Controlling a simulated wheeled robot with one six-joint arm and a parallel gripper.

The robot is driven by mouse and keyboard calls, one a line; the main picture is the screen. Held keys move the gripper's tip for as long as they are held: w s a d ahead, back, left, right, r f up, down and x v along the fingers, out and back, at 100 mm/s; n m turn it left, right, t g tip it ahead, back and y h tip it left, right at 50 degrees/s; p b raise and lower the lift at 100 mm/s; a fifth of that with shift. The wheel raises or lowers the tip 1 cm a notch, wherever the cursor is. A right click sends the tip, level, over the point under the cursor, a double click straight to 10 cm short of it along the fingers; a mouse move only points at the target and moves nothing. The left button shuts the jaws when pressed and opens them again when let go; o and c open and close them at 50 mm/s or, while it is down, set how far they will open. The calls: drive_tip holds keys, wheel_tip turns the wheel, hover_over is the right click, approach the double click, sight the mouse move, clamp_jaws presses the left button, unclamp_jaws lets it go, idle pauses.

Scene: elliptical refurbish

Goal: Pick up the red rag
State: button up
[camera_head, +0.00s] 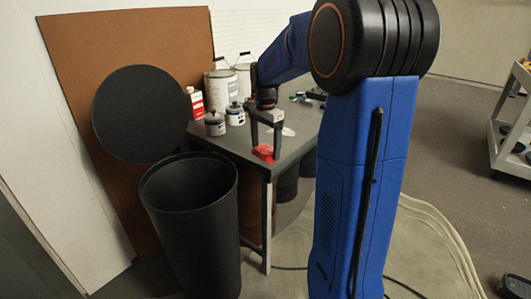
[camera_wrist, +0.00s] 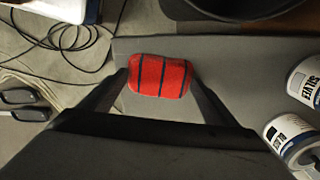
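The red rag (camera_wrist: 160,76) has dark stripes and looks like a rounded bundle. It lies on the grey table (camera_wrist: 225,65), near the table's edge. In the head view the rag (camera_head: 263,152) shows as a small red shape at the table's front corner. My gripper (camera_head: 265,150) points down over it. In the wrist view the two fingers (camera_wrist: 160,82) stand on either side of the rag, spread about as wide as it. I cannot tell whether they press on it.
Two small paint cans (camera_head: 214,123) (camera_head: 235,114), a red-and-white bottle (camera_head: 195,103) and larger cans (camera_head: 220,88) stand towards the table's back left. An open black bin (camera_head: 190,185) stands by the table's left side. A white cart (camera_head: 512,125) is at the far right.

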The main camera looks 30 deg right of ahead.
sight(266, 149)
drive_tip(key=c, duration=0.4)
wheel_tip(266, 149, up, 10)
drive_tip(key=shift+r, duration=0.1)
idle(0.4)
drive_tip(key=shift+o, duration=0.4)
drive_tip(key=shift+d, duration=0.1)
